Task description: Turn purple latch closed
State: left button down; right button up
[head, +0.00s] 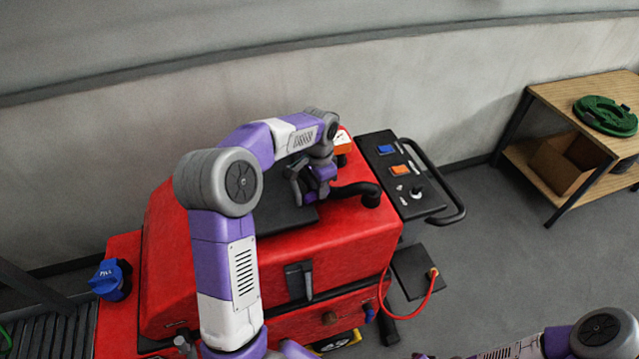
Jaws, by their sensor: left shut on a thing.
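My left arm reaches over the red scrubber machine (350,240). My left gripper (305,192) is low at the dark panel (285,222) on top of the machine, beside the black hose elbow. It is shut on a small purple piece (311,197), which looks like the purple latch. The fingers and wrist cover most of this piece, so its turn angle cannot be read. My right arm enters at the bottom right, away from the machine, and its gripper is out of the picture.
The black hose (358,190) curves close to the left gripper. A control panel (405,178) with blue and orange switches and a black handle (440,175) stand right of it. A blue cap (108,278) is at left. A wooden bench (575,95) holds a green disc (606,115).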

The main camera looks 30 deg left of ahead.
pick_arm(q)
jog(key=shift+w+a+r+m+p, duration=0.1)
jog(key=shift+m+p, duration=0.3)
jog(key=shift+m, duration=1.2)
jog(key=c, duration=0.9)
grip_release()
jog(key=shift+c, duration=0.2)
notch_tip(320, 180, up, 8)
jog(key=shift+f, duration=0.25)
